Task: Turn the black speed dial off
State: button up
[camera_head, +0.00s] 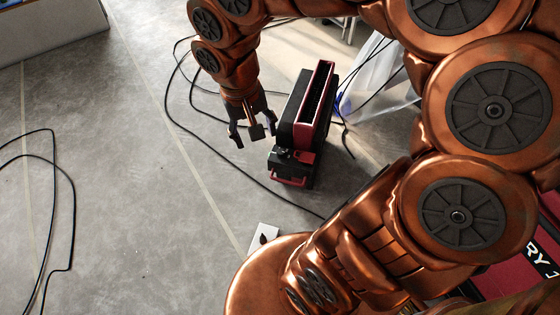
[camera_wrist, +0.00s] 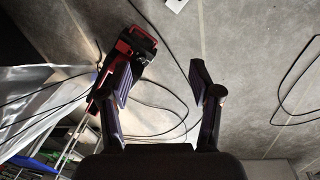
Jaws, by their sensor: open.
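A black and red machine (camera_head: 302,112) stands on the grey floor in the head view. A small black dial (camera_head: 284,153) seems to sit on its near end, beside a red part; its setting is too small to read. My gripper (camera_head: 252,138) is open and empty, pointing down just left of the machine and apart from it. In the wrist view the machine (camera_wrist: 138,45) is at the upper left, partly behind the left finger of my gripper (camera_wrist: 160,82). The dial cannot be made out clearly there.
Black cables (camera_head: 180,105) loop over the floor around the machine, and more cable (camera_head: 60,190) lies at the left. Clear plastic sheeting (camera_head: 378,85) is behind the machine at the right. A white card (camera_head: 262,238) lies on the floor. The floor left of my gripper is mostly free.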

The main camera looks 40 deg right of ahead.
jog(key=w+d+f+m+b, duration=0.35)
jog(key=w+f+b, duration=0.55)
jog(key=f, duration=0.3)
jog(key=m+t+h+b, duration=0.1)
jog(key=m+h+b, duration=0.2)
jog(key=m+b, duration=1)
send_near(281, 152)
jog(key=f+n+b, duration=0.1)
jog(key=n+b, duration=0.3)
jog(key=shift+b+x, duration=1)
jog(key=shift+x, duration=2.95)
jog(key=shift+w+d+r, duration=0.1)
jog(key=shift+w+d, duration=0.05)
jog(key=c, duration=1.1)
